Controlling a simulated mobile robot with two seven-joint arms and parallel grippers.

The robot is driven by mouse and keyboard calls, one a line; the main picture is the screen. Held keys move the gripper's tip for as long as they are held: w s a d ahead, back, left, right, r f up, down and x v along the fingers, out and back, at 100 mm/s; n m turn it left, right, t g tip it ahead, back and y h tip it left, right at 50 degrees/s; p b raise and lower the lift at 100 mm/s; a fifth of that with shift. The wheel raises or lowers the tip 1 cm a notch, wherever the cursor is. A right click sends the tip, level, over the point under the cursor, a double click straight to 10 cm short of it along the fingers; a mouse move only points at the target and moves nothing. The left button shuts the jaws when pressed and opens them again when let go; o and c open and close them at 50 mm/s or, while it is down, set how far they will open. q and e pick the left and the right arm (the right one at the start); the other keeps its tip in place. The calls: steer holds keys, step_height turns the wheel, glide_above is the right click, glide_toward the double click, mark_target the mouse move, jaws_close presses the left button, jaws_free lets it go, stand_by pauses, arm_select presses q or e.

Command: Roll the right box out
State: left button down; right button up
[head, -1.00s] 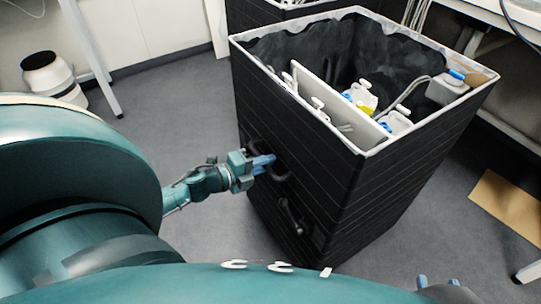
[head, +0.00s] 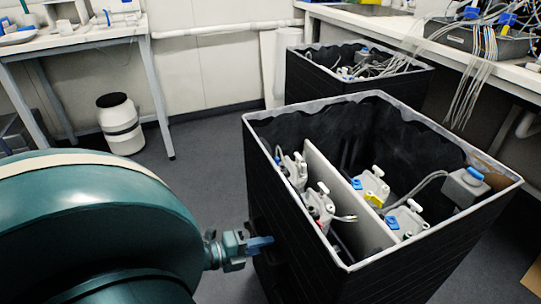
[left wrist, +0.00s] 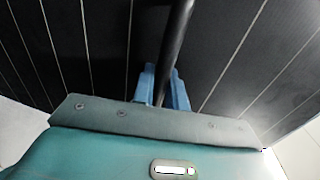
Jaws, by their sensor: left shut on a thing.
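A tall black open-topped box with a pale rim (head: 310,97) stands close in front of me in the head view. Inside it are a white divider (head: 345,195), white bottles with blue and yellow parts, and grey tubes. My left gripper (head: 261,243) is at its left side, low in the view. In the left wrist view its blue fingers (left wrist: 163,88) are shut around a dark bar handle (left wrist: 178,40), in front of the box's black lined wall. The handle is hard to make out in the head view. My right gripper is out of view.
A second black box (head: 312,92) with bottles and tubes stands just behind the first. A bench (head: 470,53) with hanging tubes runs along the right. A white table (head: 80,36) and a white drum with black bands (head: 120,125) stand at the left. Grey floor (head: 215,170) is free between.

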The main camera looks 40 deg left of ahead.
arm_select(q)
steer(key=shift+s+a+f, duration=0.1)
steer(key=shift+s+a, duration=0.1)
steer(key=shift+s, duration=0.4)
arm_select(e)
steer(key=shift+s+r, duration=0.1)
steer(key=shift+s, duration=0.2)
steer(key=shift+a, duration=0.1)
arm_select(q)
steer(key=c, duration=1.5)
jaws_free()
steer(key=shift+o, duration=0.2)
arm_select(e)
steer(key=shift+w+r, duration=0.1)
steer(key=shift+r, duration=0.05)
